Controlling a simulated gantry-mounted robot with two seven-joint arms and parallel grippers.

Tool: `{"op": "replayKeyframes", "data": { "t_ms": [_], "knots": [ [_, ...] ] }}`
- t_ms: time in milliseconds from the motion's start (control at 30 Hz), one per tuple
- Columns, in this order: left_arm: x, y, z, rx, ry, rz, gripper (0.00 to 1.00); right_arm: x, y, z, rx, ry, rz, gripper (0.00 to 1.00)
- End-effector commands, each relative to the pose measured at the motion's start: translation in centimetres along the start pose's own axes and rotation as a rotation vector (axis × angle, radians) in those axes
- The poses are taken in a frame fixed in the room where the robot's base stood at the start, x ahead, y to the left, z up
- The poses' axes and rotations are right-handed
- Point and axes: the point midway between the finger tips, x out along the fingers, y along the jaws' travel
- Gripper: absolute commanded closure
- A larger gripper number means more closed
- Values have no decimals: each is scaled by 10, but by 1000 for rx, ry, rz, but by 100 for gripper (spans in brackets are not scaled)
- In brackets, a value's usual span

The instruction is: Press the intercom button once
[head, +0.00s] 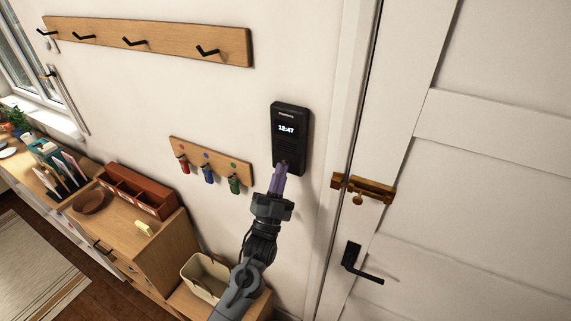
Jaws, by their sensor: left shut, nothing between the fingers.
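The black intercom (292,127) is fixed to the white wall just left of the door frame. Its lit display reads 12:47. My left gripper (282,165) is shut and empty, its purple fingers pointing up at the lower part of the intercom's face. The fingertips overlap the lower face in the head view, and I cannot tell whether they touch it. The button is not visible; the fingers cover part of the lower face. My right gripper is not in view.
A key rack (211,162) with red, blue and green tags hangs left of the intercom. A wooden hook rail (150,40) is above. The door (480,180) has a brass latch (363,188) and a black handle (361,264). A cabinet (150,238) and a cream basket (205,277) stand below.

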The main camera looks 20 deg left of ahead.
Motion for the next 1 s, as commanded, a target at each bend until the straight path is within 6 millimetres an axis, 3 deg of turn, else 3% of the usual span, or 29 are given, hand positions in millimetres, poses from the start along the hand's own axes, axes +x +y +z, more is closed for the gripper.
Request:
{"op": "replayKeyframes", "data": {
  "t_ms": [1000],
  "knots": [
    [4,3,3,0,0,0,100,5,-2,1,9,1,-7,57]
  ]
}}
